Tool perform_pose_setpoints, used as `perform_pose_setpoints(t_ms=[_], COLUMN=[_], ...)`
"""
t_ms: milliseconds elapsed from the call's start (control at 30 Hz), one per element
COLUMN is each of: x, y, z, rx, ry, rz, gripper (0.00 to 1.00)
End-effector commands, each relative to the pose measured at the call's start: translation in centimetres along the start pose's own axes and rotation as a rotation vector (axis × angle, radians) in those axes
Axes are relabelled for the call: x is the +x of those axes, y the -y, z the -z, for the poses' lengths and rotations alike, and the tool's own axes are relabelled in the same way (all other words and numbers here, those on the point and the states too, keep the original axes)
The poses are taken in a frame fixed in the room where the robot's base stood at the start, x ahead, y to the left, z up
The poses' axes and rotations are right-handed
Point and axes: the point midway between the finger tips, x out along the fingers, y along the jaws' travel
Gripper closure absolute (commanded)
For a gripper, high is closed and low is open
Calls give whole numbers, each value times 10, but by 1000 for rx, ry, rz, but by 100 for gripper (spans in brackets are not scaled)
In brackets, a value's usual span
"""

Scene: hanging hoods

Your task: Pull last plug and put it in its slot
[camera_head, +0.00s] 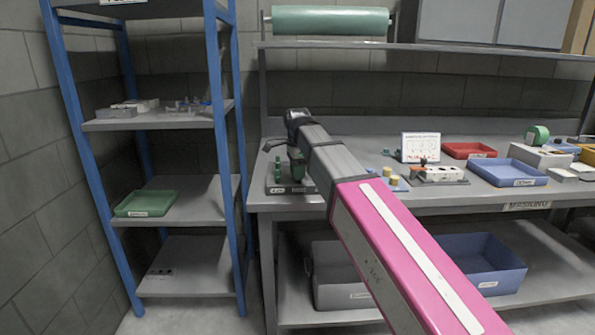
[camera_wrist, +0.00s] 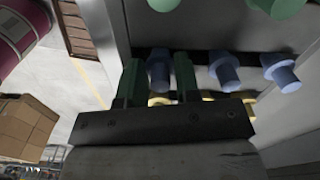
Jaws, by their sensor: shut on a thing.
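In the wrist view my gripper (camera_wrist: 158,70) has its two green fingers on either side of a blue plug (camera_wrist: 159,72), shut on it. More blue plugs (camera_wrist: 225,72) stand in a row to the right on a grey panel. Green plugs (camera_wrist: 281,6) show at the top edge. Yellow plugs (camera_wrist: 240,98) show partly behind the dark palm. Whether the held plug is still seated cannot be told. In the head view my arm reaches to the bench's left end, over a grey labelled base (camera_head: 308,188) with green pieces (camera_head: 278,170). The fingertips are not clear there.
Yellow and blue pieces (camera_head: 394,180) lie right of my arm, before a white card (camera_head: 421,147). A pale slotted block (camera_head: 440,174), red tray (camera_head: 468,150) and blue tray (camera_head: 510,173) stand farther right. A blue-posted shelf (camera_head: 160,118) stands left of the bench (camera_head: 300,203).

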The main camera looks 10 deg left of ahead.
Motion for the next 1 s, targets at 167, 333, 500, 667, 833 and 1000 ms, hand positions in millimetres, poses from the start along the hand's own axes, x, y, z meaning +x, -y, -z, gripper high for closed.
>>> perform_pose_setpoints(t_ms=[167, 333, 500, 667, 833, 1000], x=[2, 3, 3, 3, 2, -11], y=[0, 0, 0, 0, 0, 1], z=[0, 0, 0, 0, 0, 0], rx=[0, 0, 0, 0, 0, 0], ry=[0, 0, 0, 0, 0, 0], rz=[0, 0, 0, 0, 0, 2], gripper=[92, 92, 47, 40, 40, 40])
